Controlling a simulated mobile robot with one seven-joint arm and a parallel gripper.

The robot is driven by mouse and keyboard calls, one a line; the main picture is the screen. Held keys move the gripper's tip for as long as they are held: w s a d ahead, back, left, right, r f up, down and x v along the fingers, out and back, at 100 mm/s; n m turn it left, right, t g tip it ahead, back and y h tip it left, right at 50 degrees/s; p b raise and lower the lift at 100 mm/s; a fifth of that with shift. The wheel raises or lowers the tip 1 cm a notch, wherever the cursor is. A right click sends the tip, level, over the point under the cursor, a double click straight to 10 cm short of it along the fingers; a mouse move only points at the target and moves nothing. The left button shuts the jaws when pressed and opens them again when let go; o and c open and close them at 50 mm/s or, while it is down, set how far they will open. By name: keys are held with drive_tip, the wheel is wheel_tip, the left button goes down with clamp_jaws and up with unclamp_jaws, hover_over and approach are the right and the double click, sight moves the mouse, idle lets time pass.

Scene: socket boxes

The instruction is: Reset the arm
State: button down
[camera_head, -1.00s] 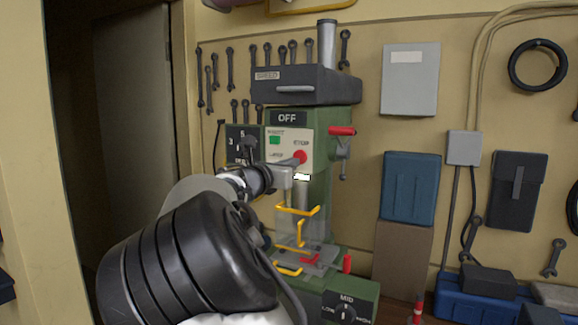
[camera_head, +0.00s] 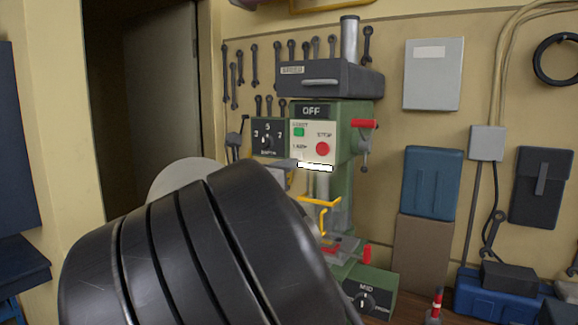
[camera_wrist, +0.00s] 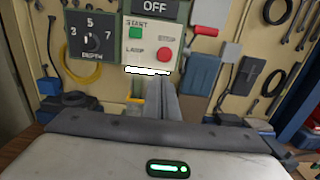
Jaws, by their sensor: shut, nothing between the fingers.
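My arm, bulky and black, fills the lower left of the head view and hides most of my gripper there. In the wrist view my gripper (camera_wrist: 163,100) is shut and empty, its grey fingers pointing toward the green drill press (camera_head: 352,185). The press panel shows a green start button (camera_head: 299,132) and a red stop button (camera_head: 322,149); the stop button also shows in the wrist view (camera_wrist: 164,55). The fingers appear below the panel in the wrist view, apart from the buttons. The display above (camera_head: 315,110) reads OFF.
A depth dial (camera_head: 268,140) is left of the panel. A yellow guard (camera_head: 322,203) and red handle (camera_head: 367,254) are on the press. Wrenches, a blue case (camera_head: 432,182) and a grey box (camera_head: 433,75) line the wall. A dark doorway (camera_head: 150,90) is at left.

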drive_tip(key=s+d+f+m+g+y, duration=0.2)
drive_tip(key=s+d+f+m+g, duration=0.2)
drive_tip(key=s+d+f+m, duration=0.3)
drive_tip(key=s+d+f+m+g+y, duration=0.1)
drive_tip(key=s+d+f+m+g, duration=0.4)
drive_tip(key=d, duration=0.4)
drive_tip(key=s+a+f+m+y, duration=0.2)
drive_tip(key=s+m, duration=0.3)
drive_tip(key=s, duration=0.4)
drive_tip(key=s+a+f+m+y, duration=0.3)
drive_tip(key=s+m, duration=0.3)
drive_tip(key=s, duration=0.3)
drive_tip(key=s+a+f+m+y, duration=0.2)
drive_tip(key=s+m, duration=0.3)
drive_tip(key=s, duration=0.4)
drive_tip(key=shift+a+f+m+y, duration=0.3)
drive_tip(key=shift+a+f+m, duration=0.1)
drive_tip(key=shift+a+f, duration=0.35)
drive_tip(key=shift+a+r, duration=0.1)
drive_tip(key=shift+r, duration=0.05)
